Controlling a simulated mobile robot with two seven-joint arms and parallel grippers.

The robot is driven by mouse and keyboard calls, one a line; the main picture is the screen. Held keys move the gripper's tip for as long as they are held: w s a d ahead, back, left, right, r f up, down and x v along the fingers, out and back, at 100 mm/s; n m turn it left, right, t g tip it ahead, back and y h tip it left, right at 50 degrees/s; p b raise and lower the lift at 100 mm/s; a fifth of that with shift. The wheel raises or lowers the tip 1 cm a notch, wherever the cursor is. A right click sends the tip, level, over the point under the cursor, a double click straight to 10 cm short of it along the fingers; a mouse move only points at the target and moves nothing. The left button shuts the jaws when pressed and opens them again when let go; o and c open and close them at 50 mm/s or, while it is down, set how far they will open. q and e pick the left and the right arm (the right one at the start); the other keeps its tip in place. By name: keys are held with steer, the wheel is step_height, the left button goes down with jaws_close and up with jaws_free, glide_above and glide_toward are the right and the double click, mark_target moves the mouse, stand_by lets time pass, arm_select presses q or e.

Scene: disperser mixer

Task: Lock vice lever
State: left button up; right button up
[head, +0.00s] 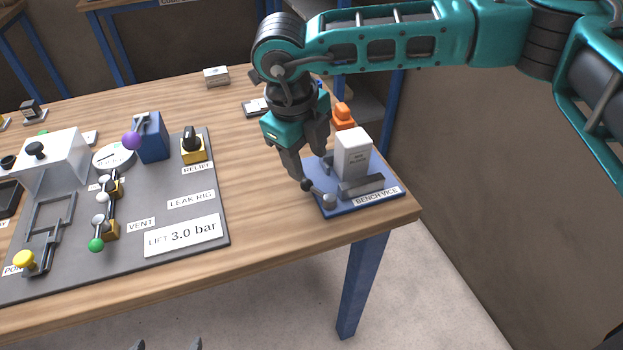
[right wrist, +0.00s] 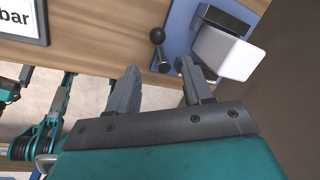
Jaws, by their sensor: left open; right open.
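The bench vice (head: 360,194) is a blue base with grey jaws at the table's right front corner. A white block (head: 352,152) stands between its jaws; it also shows in the right wrist view (right wrist: 228,52). The vice lever (head: 318,191), a short bar with knobs at its ends, is at the vice's left front side. My right gripper (head: 311,170) is open and points down just above and behind the lever. In the right wrist view the lever (right wrist: 160,50) appears beyond the gap between the open fingertips (right wrist: 158,68). My left gripper (head: 168,345) is open and empty at the bottom edge.
The grey leak rig board (head: 200,250) with valves and a "LIFT 3.0 bar" sign (head: 182,235) lies left of the vice. An orange object (head: 343,116) stands behind the vice. The table edge is close on the vice's right and front. Bare wood separates board and vice.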

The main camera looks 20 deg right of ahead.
mark_target(313, 188)
steer(key=f, duration=0.2)
steer(key=d+f, duration=0.1)
steer(key=f, duration=0.4)
steer(key=shift+w+d+f, duration=0.15)
steer(key=shift+w+f, duration=0.2)
steer(key=shift+w, duration=0.05)
steer(key=shift+c, duration=0.2)
jaws_close()
